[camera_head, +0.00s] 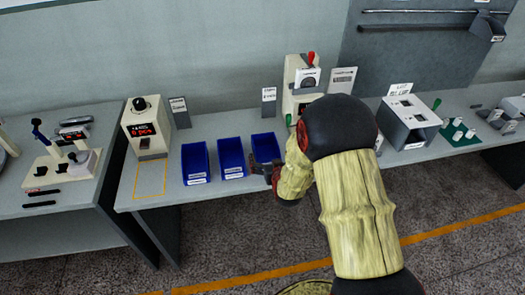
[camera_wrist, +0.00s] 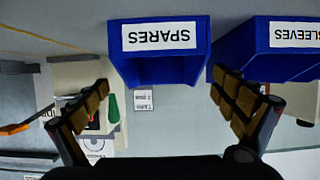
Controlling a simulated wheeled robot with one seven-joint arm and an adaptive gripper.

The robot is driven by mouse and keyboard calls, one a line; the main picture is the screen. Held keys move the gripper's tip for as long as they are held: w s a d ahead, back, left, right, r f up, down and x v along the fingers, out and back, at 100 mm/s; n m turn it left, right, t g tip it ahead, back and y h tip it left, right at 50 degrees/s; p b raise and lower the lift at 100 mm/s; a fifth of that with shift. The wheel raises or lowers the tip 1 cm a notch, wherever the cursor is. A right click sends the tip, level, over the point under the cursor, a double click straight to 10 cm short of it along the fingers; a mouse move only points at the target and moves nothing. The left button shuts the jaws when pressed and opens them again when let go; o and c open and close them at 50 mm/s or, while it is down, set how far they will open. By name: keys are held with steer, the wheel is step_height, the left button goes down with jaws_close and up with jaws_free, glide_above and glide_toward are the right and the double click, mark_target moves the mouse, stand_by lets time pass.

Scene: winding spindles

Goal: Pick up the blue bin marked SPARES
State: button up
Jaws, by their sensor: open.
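The SPARES bin (camera_wrist: 160,68) is blue with a white label, which reads upside down in the wrist view. It is at the top middle, ahead of and between the two finger lines. In the head view it appears to be the rightmost of three blue bins (camera_head: 264,146) on the bench. My gripper (camera_wrist: 160,86) is open, one finger on each side of the bin's picture, with nothing held. The right fingertip is close to the gap beside the SLEEVES bin (camera_wrist: 285,62); contact cannot be told. In the head view my gripper (camera_head: 264,171) is at the rightmost bin's front edge.
Two more blue bins (camera_head: 196,162) (camera_head: 232,157) stand left of it on the grey bench (camera_head: 225,196). A cream machine with a red lever (camera_head: 300,85) stands behind and right. A display box (camera_head: 146,125) stands left. My arm hides some bench.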

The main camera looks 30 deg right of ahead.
mark_target(266, 157)
steer(key=b+x, duration=0.2)
steer(key=x, duration=0.4)
steer(key=shift+w+r, duration=0.15)
steer(key=shift+w, duration=0.15)
steer(key=shift+c, duration=0.9)
steer(key=shift+r, duration=0.1)
steer(key=c, duration=1.1)
